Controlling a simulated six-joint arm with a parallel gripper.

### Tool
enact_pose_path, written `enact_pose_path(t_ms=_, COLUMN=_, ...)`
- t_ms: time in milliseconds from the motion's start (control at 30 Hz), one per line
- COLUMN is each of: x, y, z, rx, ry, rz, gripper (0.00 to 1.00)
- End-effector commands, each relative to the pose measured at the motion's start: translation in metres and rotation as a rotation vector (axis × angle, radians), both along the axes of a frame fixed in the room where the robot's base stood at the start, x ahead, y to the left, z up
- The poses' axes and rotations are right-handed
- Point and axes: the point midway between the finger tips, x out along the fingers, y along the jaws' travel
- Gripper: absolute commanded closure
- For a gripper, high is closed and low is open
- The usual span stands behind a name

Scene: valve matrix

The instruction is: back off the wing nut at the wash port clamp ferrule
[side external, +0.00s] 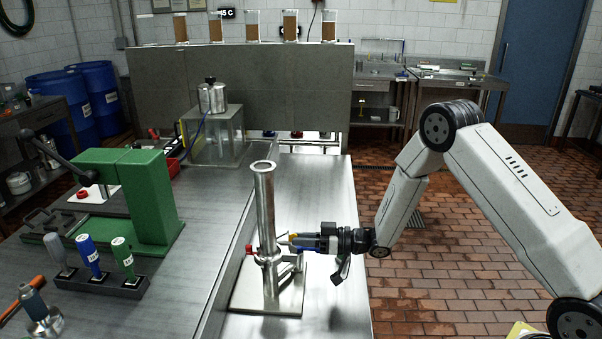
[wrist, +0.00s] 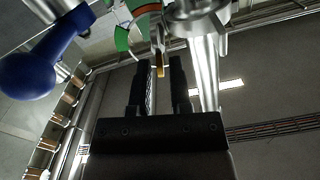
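The steel column (side external: 266,205) stands upright on a flat plate (side external: 250,299), with a clamp collar (side external: 266,257) low around it. My gripper (side external: 287,241) reaches in level from the right, its tips close to the column's right side at clamp height. In the wrist view my gripper (wrist: 159,72) has its two dark fingers apart. A small brass-coloured piece (wrist: 160,70), which looks like the wing nut, shows between the fingertips with gaps on both sides. I cannot tell how deep it lies between them. The steel column also shows in the wrist view (wrist: 206,75), right of the fingers.
A blue ball-ended handle (wrist: 28,72) and green part (wrist: 122,40) are close by in the wrist view. A red knob (side external: 249,248) is left of the column. A green press (side external: 150,190) and a rack of coloured handles (side external: 100,284) stand farther left.

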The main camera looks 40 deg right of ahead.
Motion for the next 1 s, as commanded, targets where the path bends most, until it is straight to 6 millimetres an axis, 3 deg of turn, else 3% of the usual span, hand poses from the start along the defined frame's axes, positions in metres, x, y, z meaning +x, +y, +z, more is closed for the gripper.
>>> enact_pose_path(t_ms=233, x=0.014, y=0.013, z=0.000, rx=0.000, ry=0.000, rz=-0.001, gripper=0.76)
enact_pose_path(t_ms=567, x=0.015, y=0.015, z=0.000, rx=0.001, ry=0.001, rz=-0.001, gripper=0.76)
enact_pose_path(t_ms=633, x=0.015, y=0.015, z=0.000, rx=0.001, ry=0.001, rz=-0.001, gripper=0.98)
enact_pose_path(t_ms=667, x=0.015, y=0.015, z=0.000, rx=0.001, ry=0.001, rz=-0.001, gripper=1.00)
enact_pose_path(t_ms=1000, x=0.014, y=0.015, z=-0.001, rx=-0.020, ry=-0.015, rz=-0.001, gripper=1.00)
